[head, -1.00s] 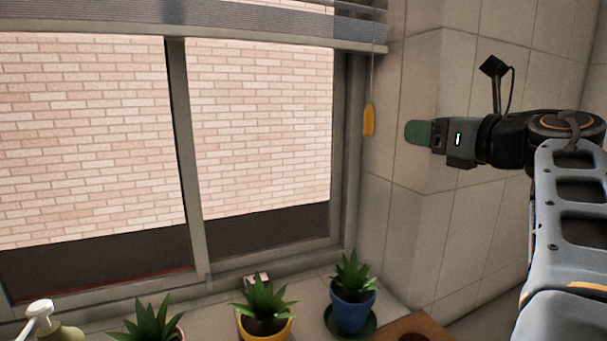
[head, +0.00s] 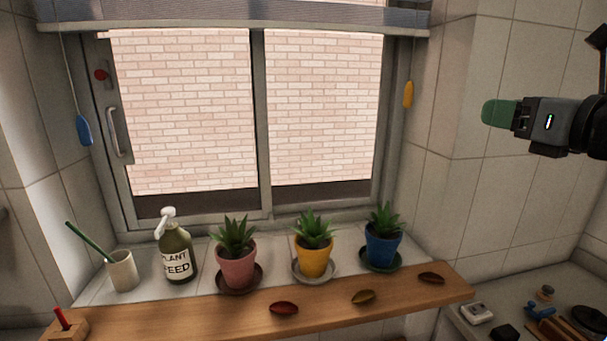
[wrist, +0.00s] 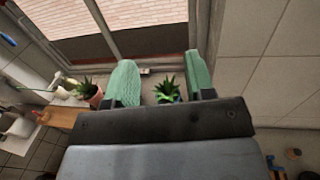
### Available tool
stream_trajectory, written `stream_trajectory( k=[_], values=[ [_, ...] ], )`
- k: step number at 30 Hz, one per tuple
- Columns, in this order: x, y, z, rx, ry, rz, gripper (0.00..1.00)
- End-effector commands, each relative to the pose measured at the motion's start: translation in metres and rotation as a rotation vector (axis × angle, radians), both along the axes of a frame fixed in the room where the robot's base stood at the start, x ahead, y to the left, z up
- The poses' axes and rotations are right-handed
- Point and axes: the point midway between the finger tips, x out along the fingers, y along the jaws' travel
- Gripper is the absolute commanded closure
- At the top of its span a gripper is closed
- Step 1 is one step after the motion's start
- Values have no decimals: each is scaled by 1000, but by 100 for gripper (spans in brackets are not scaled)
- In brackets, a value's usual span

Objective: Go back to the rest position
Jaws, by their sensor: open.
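My gripper (head: 498,113) is held high at the right in the head view, in front of the tiled wall and well above the sill and shelf. In the wrist view its two green fingers (wrist: 162,82) stand apart with nothing held between them. The blue pot plant shows in the gap between the fingers, some way beyond them. The rest of my arm runs out of the head view at the right.
A wooden shelf (head: 205,318) runs below the window, holding several leaf-like pieces. Pink (head: 237,268), yellow (head: 315,261) and blue (head: 382,250) potted plants and a plant feed bottle (head: 176,255) stand on the sill. Small items lie on the right counter (head: 470,322). Air around my gripper is clear.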

Motion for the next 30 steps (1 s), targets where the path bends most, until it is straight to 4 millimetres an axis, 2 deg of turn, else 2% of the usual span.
stream_trajectory(
  k=[11, 17, 20, 23, 25, 26, 27, 30],
  values=[
    [9, -43, 21, 339, -93, -193, 50],
    [10, -88, 19, 703, -199, -337, 50],
    [8, -114, 6, 964, -262, -419, 50],
    [6, -140, -26, 1323, -325, -521, 50],
    [4, -152, -68, 1631, -357, -615, 50],
    [3, -153, -91, 1767, -362, -663, 50],
    [2, -151, -122, 1942, -365, -731, 50],
    [-3, -129, -200, 2302, -333, -922, 50]
  ],
)
